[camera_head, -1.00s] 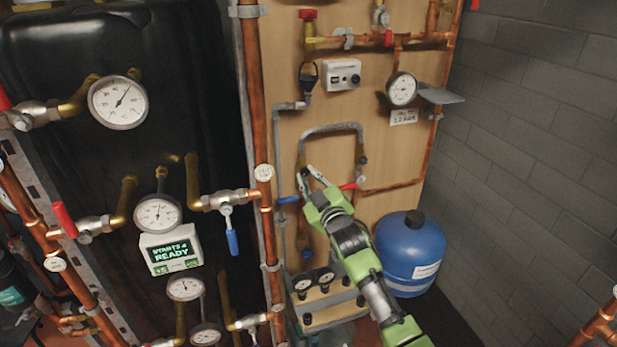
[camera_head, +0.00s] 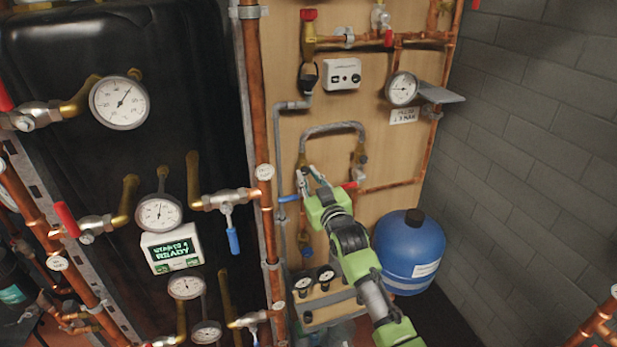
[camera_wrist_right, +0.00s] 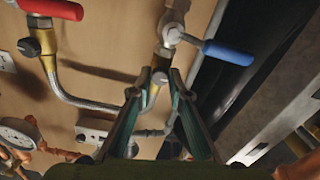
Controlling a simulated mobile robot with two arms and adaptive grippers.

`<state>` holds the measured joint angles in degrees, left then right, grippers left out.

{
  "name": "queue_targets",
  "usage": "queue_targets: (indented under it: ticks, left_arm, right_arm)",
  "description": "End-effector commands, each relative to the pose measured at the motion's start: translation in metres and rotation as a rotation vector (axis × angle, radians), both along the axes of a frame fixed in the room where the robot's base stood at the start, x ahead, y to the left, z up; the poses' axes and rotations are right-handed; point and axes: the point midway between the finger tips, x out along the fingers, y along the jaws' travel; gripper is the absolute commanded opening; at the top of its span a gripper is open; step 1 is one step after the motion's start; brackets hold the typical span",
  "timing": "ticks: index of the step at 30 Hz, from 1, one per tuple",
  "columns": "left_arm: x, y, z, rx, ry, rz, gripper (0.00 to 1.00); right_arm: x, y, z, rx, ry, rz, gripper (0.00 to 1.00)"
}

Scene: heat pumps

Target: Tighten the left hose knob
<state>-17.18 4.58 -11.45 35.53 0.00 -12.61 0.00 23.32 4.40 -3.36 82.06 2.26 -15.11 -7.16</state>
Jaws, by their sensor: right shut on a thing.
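The braided hose (camera_head: 333,127) makes an arch on the wooden board, and it also shows in the right wrist view (camera_wrist_right: 88,103). Its left end runs down to a brass fitting behind my right fingertips. In the wrist view a small grey knob (camera_wrist_right: 158,78) sits at that brass fitting (camera_wrist_right: 163,56), near the blue lever (camera_wrist_right: 228,57). My right gripper (camera_head: 308,174) is at this left hose end, its two fingers (camera_wrist_right: 154,86) shut on the knob, one on each side. My fingers partly hide the knob in the head view. My left gripper is not in view.
A blue lever (camera_head: 289,198) is just left of my right gripper, and a red lever (camera_head: 350,185) is close on its right. A vertical copper pipe (camera_head: 258,130) runs to the left. A blue tank (camera_head: 408,252) stands right of my forearm.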

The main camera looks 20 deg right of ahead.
Motion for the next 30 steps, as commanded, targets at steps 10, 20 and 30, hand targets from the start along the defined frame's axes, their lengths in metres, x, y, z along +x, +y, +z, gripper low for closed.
queue_targets:
  ticks: [10,20,30]
  left_arm:
    - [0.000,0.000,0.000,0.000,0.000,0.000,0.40]
    - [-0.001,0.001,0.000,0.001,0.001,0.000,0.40]
    - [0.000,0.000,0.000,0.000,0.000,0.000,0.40]
  right_arm:
    - [0.000,0.000,-0.002,0.001,0.004,0.000,0.34]
    - [-0.002,0.000,-0.001,-0.001,0.001,0.000,0.34]
    - [-0.051,-0.002,-0.003,-0.002,0.003,0.000,0.34]
